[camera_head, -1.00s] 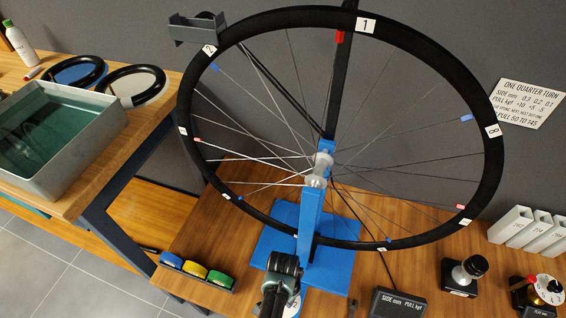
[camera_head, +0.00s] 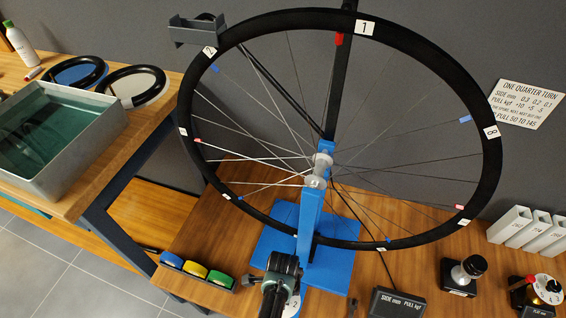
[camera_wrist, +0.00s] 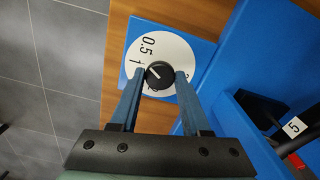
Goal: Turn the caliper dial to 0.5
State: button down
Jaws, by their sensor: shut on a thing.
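The caliper dial is a white disc (camera_wrist: 178,47) printed with 0.5 and 1, with a black round knob (camera_wrist: 160,75) at its middle. My gripper (camera_wrist: 159,77) is shut on the knob, one blue finger on each side. A pale line on the knob slants toward the upper left of the wrist view, roughly between the 1 and the 0.5; the exact reading is unclear. In the head view, my gripper (camera_head: 276,290) hides most of the dial (camera_head: 292,306), and only a slice with a 2 shows.
A spoked wheel (camera_head: 489,170) stands above the dial on a blue stand (camera_head: 334,268). A SIDE mm / PULL kgf box (camera_head: 398,303) lies to the right. Yellow, green and blue rolls (camera_head: 195,270) sit to the left. A water tray (camera_head: 105,120) stands on the left bench.

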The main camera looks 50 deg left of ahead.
jog(key=shift+m, duration=1.1)
jog(key=shift+c, duration=1.8)
grip_release()
notch_tip(320, 180, up, 13)
jog(key=p, duration=0.3)
